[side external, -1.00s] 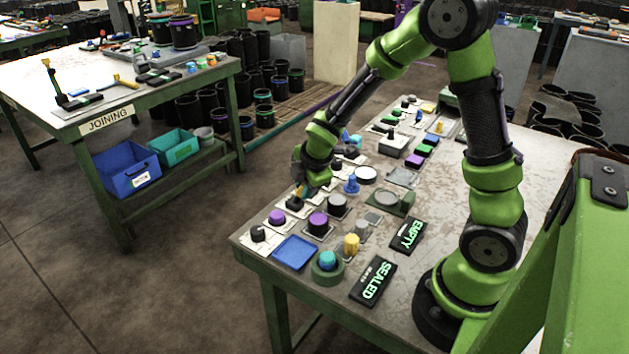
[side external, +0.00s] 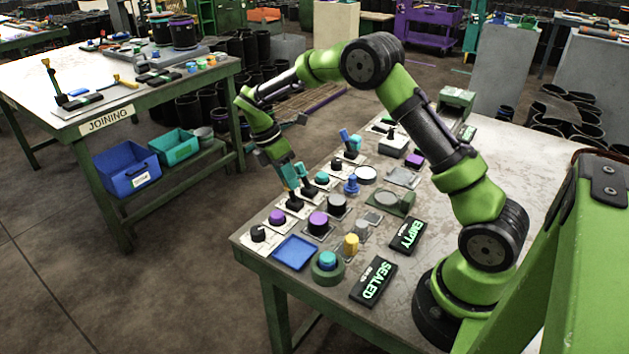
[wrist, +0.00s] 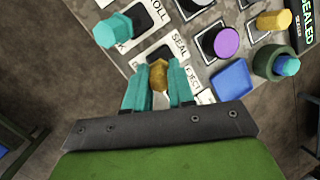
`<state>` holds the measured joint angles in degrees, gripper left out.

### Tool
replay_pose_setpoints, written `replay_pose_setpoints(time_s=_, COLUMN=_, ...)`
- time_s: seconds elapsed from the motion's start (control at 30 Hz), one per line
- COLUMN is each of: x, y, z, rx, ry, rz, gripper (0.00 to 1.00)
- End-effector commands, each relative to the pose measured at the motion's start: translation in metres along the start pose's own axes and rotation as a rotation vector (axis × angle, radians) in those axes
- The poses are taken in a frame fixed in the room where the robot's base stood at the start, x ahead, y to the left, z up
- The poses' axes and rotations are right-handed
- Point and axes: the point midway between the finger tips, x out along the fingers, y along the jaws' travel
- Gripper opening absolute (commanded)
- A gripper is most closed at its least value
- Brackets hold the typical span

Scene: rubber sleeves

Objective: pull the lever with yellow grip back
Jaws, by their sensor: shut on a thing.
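The lever's yellow grip (wrist: 158,75) shows in the wrist view between my gripper's two teal fingers. My gripper (wrist: 155,88) is shut on this grip. In the side view my gripper (side external: 289,178) is over the left edge of the bench, above the lever's dark base (side external: 293,204). The fingers hide the yellow grip there. A lever with a teal grip (wrist: 114,30) stands beside it, apart from my fingers in the wrist view. I cannot tell the held lever's exact tilt.
A purple knob (side external: 318,219), a blue tray (side external: 295,252) and a yellow knob (side external: 351,243) are close by on the bench. Several other controls crowd the row behind. SEALED (side external: 372,281) and EMPTY (side external: 408,235) signs lie to the right. Open floor is left of the bench.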

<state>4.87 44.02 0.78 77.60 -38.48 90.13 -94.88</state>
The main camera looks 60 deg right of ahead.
Motion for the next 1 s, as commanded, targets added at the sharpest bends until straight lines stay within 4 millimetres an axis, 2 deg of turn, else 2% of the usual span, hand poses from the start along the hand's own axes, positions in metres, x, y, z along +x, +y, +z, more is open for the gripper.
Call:
replay_pose_setpoints(time_s=0.4, x=0.001, y=0.015, z=-0.006, rx=-0.034, ry=-0.078, rz=-0.175, gripper=0.00)
replay_pose_setpoints(time_s=1.0, x=0.001, y=0.017, z=-0.007, rx=-0.041, ry=-0.092, rz=-0.208, gripper=0.00)
